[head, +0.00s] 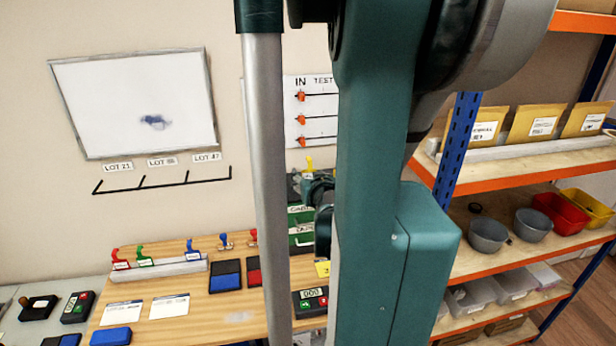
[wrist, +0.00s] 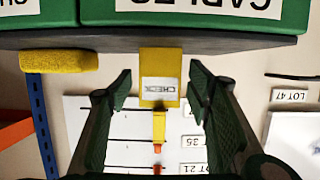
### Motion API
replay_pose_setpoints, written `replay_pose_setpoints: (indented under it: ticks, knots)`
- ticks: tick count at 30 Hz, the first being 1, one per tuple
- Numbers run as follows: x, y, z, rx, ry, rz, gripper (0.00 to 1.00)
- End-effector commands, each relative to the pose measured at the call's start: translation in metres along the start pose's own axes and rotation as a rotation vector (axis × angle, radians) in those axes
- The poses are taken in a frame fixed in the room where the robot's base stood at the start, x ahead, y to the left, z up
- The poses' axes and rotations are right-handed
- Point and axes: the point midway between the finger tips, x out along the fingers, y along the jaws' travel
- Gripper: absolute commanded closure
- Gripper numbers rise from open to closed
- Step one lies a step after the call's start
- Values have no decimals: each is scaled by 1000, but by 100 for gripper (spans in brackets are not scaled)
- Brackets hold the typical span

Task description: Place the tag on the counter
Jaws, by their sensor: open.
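A yellow tag (wrist: 160,65) with a white label, apparently reading CHECK upside down, shows in the wrist view. My gripper (wrist: 160,76) is open, with one finger to each side of the tag. Gaps show between the tag and both fingertips, so it is not gripped. The tag's top edge in the picture meets the dark edge below the green boxes; I cannot tell whether they touch. The wooden counter (head: 205,312) shows in the head view. My arm hides much of the gripper's area there.
Green drawers or boxes (wrist: 190,12) fill the top of the wrist view, with a yellow block (wrist: 60,62) at left. On the counter are a grey rack (head: 165,268), white cards (head: 168,306), and blue and red trays (head: 226,275). Orange-edged shelves (head: 540,243) stand right.

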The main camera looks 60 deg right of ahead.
Motion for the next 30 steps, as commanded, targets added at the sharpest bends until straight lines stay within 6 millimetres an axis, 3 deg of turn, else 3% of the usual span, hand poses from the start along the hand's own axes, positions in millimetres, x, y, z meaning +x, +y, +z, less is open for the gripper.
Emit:
replay_pose_setpoints:
  ticks: [17, 23, 30]
  knots:
    - [0, 0, 0, 0, 0, 0, 50]
    - [0, 0, 0, 0, 0, 0, 75]
    - [0, 0, 0, 0, 0, 0, 77]
